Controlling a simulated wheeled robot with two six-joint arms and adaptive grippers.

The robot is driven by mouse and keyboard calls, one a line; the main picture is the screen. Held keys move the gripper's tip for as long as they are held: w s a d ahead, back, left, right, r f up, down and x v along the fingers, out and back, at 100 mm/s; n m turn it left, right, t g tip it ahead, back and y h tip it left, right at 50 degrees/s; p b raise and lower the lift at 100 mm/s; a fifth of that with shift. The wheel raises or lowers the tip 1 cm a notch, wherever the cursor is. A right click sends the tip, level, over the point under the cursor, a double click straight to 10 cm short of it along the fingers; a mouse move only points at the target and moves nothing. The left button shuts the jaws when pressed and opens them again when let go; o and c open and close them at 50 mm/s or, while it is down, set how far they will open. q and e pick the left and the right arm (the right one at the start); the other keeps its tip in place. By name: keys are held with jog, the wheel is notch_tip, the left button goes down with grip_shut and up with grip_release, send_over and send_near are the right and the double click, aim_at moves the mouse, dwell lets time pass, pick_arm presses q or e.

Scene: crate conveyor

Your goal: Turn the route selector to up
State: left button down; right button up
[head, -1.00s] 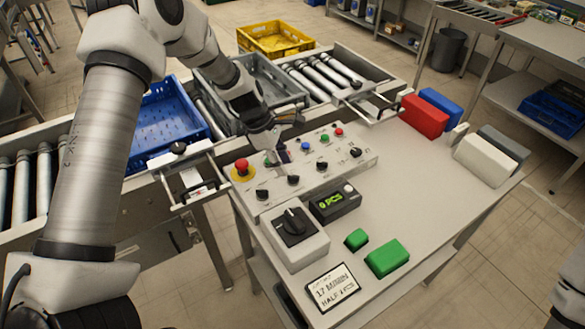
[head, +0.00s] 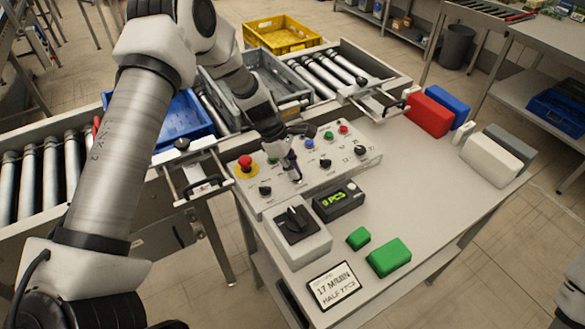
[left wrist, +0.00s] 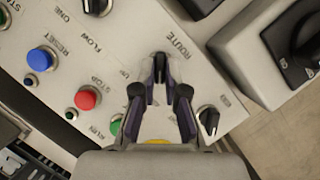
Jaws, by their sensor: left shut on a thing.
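The control panel (head: 335,170) stands on the table beside the conveyor. The route selector (left wrist: 159,68) is a small black knob beside the printed word ROUTE in the left wrist view. My left gripper (left wrist: 159,75) is shut on it, with one finger on each side. In the head view, my left gripper (head: 295,177) reaches down to the panel's lower row and hides most of the knob. The way the knob points is hard to tell between the fingers. My right gripper is out of view.
A red mushroom button (head: 246,164) is left of my gripper. Blue (left wrist: 40,59) and red (left wrist: 88,97) buttons and a black knob (left wrist: 208,120) are close by. A large rotary switch box (head: 299,235) and a counter display (head: 338,201) stand in front of the panel.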

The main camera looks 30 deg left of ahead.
pick_arm(q)
jog(key=shift+s+f+m, duration=0.1)
jog(key=shift+f+m, duration=0.05)
jog(key=shift+m, duration=0.15)
jog(key=m+g, duration=0.2)
jog(key=m, duration=0.1)
jog(key=shift+d+f+m, duration=0.1)
jog(key=shift+f+m, duration=0.05)
jog(key=shift+m, duration=0.25)
jog(key=m, duration=0.1)
jog(key=m+g+b, duration=0.1)
jog(key=m, duration=0.2)
jog(key=shift+w+d+m+g+b, duration=0.1)
jog(key=shift+w+m+g+b, duration=0.2)
jog(key=shift+b, duration=0.05)
jog(key=m, duration=0.2)
jog(key=m+g+y+b, duration=0.1)
jog(key=m, duration=0.1)
jog(key=shift+w+d+y, duration=0.1)
jog(key=shift+w+y, duration=0.05)
jog(key=shift+y, duration=0.15)
jog(key=m, duration=0.2)
jog(key=m+g+y, duration=0.1)
jog(key=m, duration=0.1)
jog(key=shift+d+m+y, duration=0.15)
jog(key=shift+m+y, duration=0.15)
